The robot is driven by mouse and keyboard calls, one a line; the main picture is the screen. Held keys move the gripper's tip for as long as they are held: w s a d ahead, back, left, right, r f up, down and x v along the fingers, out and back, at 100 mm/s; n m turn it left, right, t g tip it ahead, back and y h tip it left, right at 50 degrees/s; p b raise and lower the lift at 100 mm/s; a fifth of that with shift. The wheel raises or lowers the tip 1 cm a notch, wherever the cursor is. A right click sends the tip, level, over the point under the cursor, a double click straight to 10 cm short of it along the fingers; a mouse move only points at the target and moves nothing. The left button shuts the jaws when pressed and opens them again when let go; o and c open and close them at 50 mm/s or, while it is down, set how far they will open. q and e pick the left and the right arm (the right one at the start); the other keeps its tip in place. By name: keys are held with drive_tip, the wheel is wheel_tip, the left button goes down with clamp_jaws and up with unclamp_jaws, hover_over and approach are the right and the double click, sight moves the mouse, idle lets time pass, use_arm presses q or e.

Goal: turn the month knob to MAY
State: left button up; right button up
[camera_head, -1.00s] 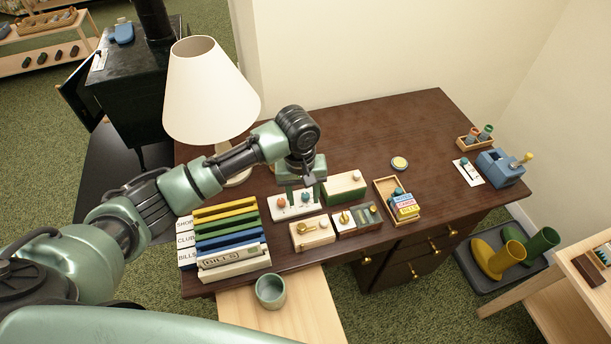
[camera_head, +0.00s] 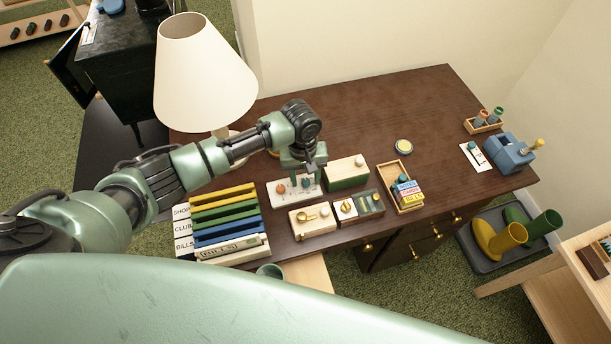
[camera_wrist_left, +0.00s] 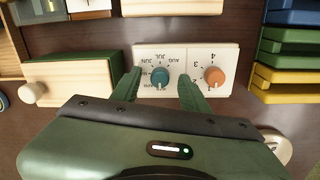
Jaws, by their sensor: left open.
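A white panel (camera_head: 280,199) on the desk carries two dials. It also shows in the left wrist view (camera_wrist_left: 183,53), with its lettering upside down. The month knob (camera_wrist_left: 159,77) is teal and round, with month names around it; JUN, JUL and AUG are legible. I cannot tell which month it points at. An orange knob (camera_wrist_left: 213,76) with numbers sits beside it. My left gripper (camera_head: 306,177) is over the panel, fingers pointing down. In the left wrist view my left gripper (camera_wrist_left: 161,90) is open, its fingers on either side of the month knob with gaps. My right gripper is not in view.
A green and cream box (camera_head: 346,174) stands close to the panel. Boxes with a brass key (camera_head: 312,219) and small dials (camera_head: 358,206) stand in front. Colored file slots (camera_head: 222,225) lie left, and a lamp (camera_head: 203,75) stands behind my arm.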

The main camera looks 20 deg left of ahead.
use_arm(q)
clamp_jaws()
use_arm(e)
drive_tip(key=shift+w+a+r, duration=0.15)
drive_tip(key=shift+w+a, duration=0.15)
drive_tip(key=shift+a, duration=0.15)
